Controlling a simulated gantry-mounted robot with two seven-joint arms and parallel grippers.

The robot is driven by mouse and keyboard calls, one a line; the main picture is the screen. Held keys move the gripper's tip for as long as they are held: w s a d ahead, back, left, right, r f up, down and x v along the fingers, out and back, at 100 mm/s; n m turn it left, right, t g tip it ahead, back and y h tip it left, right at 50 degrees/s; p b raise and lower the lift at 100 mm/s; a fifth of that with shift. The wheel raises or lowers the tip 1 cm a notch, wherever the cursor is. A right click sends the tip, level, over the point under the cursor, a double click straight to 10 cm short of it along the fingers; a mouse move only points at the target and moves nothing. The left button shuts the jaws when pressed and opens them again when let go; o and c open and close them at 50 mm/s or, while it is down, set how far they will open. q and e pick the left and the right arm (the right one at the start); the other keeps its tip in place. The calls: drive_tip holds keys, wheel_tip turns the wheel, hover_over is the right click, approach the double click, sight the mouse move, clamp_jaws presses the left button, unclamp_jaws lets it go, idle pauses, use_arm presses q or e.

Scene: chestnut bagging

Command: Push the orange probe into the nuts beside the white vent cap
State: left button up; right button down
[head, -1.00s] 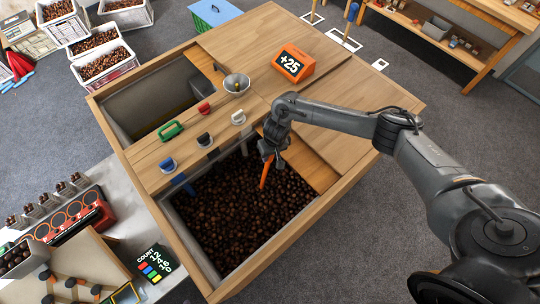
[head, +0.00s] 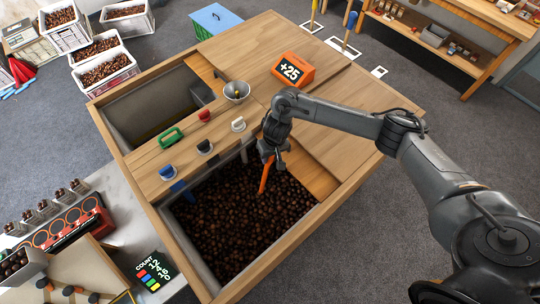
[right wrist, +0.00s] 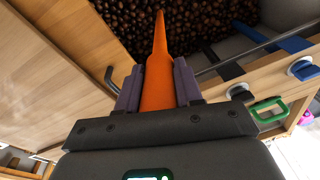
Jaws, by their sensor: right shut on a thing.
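The orange probe (head: 265,177) is in my right gripper (head: 272,155), which is shut on it. In the right wrist view the probe (right wrist: 158,75) stands between the two fingers of the gripper (right wrist: 158,88), its narrow end pointing toward the nuts. The dark brown nuts (head: 240,215) fill the front bin of the wooden table. The probe's lower end is over the nuts near the bin's back right; I cannot tell whether it touches them. The white vent cap (head: 238,124) sits on the wooden strip left of my gripper. My left gripper is not in view.
Black (head: 205,146), blue (head: 167,172) and red (head: 204,115) caps and a green handle (head: 171,138) stand along the strip. A metal funnel (head: 236,89) and an orange +25 display (head: 293,70) are behind. The back left bin (head: 150,107) looks mostly empty.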

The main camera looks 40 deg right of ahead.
drive_tip(key=shift+r, duration=0.1)
drive_tip(key=shift+r, duration=5.4)
wheel_tip(320, 180, up, 11)
drive_tip(key=shift+r, duration=0.15)
wheel_tip(320, 180, up, 8)
